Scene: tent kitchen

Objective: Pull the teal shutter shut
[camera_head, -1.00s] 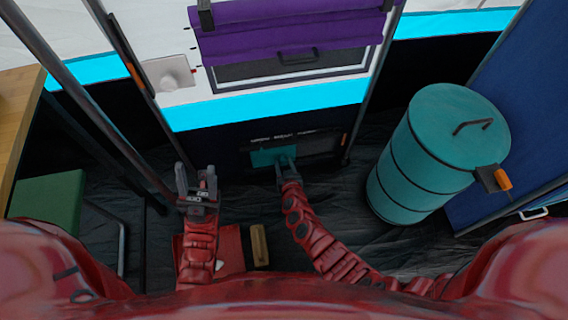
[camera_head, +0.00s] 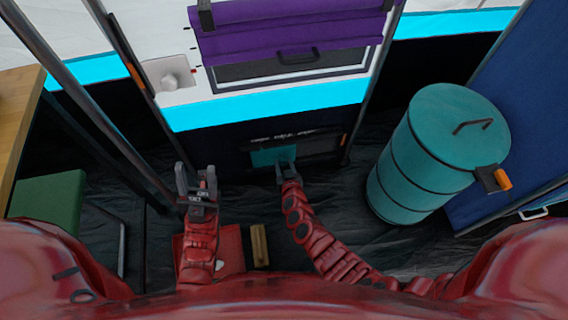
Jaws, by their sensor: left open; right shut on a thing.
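The teal shutter (camera_head: 266,157) is a small panel low on the dark lower wall, covering the left part of a framed opening (camera_head: 318,147). The right part of the opening looks dark and uncovered. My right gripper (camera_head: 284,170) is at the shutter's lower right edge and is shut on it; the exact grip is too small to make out. My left gripper (camera_head: 196,180) is open and empty, upright to the left of the opening and apart from the wall.
A teal barrel (camera_head: 427,155) with a lid handle stands at the right. A purple roll-up cover (camera_head: 290,35) hangs above. Metal poles (camera_head: 90,105) and a green box (camera_head: 50,200) are at the left. A wooden block (camera_head: 259,245) lies near my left arm.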

